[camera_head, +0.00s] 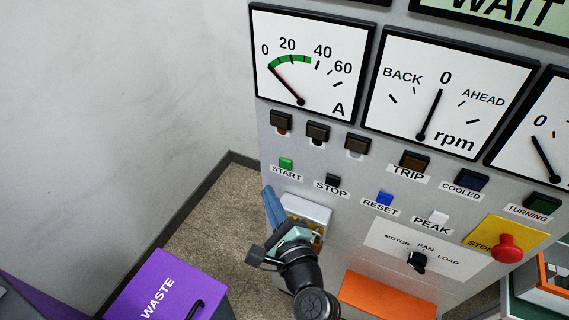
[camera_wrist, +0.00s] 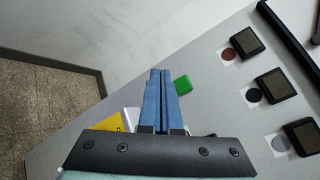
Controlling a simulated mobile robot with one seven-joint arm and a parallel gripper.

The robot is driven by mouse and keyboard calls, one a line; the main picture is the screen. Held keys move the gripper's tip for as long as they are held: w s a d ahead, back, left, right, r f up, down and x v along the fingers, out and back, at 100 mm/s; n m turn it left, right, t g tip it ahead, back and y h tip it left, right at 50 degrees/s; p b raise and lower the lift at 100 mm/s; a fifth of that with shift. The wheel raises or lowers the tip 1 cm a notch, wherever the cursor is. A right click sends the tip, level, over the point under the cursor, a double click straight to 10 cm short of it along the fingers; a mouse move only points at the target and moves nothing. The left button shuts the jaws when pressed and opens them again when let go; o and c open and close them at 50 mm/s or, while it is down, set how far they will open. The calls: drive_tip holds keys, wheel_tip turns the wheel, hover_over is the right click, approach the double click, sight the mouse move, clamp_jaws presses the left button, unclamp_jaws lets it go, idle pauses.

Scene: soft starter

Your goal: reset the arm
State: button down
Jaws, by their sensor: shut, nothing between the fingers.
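My gripper (camera_head: 270,200) is in front of the lower left of the grey control panel (camera_head: 350,195), just below and left of the green START button (camera_head: 286,163). In the wrist view its two blue fingers (camera_wrist: 158,75) lie together, with nothing between them. The START button (camera_wrist: 183,84) shows just right of the fingertips there; I cannot tell whether they touch it. My wrist covers part of a white and yellow box on the panel (camera_head: 308,208).
The panel carries a black STOP button (camera_head: 333,180), a blue RESET button (camera_head: 384,198), a white PEAK button (camera_head: 438,217), a black selector knob (camera_head: 417,262) and a red stop button (camera_head: 508,248). A purple WASTE bin (camera_head: 165,285) stands at lower left. The floor between is clear.

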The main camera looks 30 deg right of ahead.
drive_tip(key=shift+r, duration=0.1)
